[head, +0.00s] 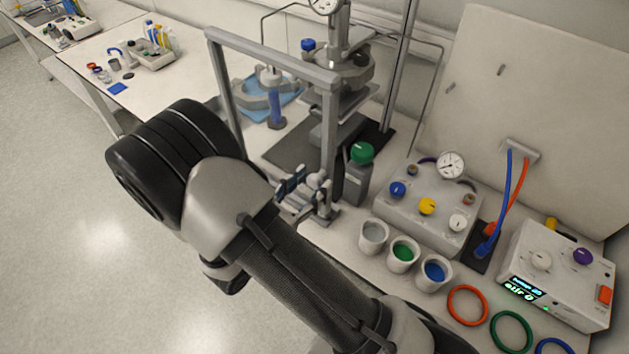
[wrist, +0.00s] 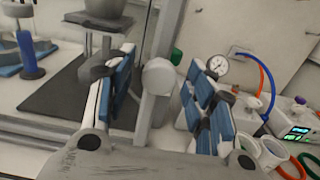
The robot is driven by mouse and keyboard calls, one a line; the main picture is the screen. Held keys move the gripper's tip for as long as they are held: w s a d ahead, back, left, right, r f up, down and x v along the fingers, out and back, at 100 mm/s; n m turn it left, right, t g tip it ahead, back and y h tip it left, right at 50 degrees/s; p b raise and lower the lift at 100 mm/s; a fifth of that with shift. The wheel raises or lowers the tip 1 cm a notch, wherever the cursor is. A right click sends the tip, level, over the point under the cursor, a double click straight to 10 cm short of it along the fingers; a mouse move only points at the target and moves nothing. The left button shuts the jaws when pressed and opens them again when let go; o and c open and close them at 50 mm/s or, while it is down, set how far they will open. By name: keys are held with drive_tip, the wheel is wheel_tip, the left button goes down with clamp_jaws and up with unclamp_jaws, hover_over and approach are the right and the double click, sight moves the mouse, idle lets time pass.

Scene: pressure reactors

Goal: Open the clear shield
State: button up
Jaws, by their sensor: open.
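The clear shield (head: 331,130) is a see-through pane in a grey frame, standing upright in front of the steel reactor (head: 345,70). Its top bar and both side posts show in the head view. My gripper (head: 306,188) is open, low at the shield's right post. In the wrist view my gripper (wrist: 163,92) has its blue-padded fingers apart, with a grey rounded bar (wrist: 158,80) between them. The bar seems to belong to the shield, perhaps its handle or post. I cannot tell whether a finger touches it. My arm hides the shield's lower left in the head view.
A green-capped bottle (head: 358,175) stands right of the post. A control box (head: 430,210) with coloured knobs, several small cups (head: 403,254), coloured rings (head: 467,305) and a stirrer unit (head: 560,275) fill the bench to the right. Open floor (head: 90,240) lies left.

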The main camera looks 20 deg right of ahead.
drive_tip(key=shift+x, duration=1)
clamp_jaws()
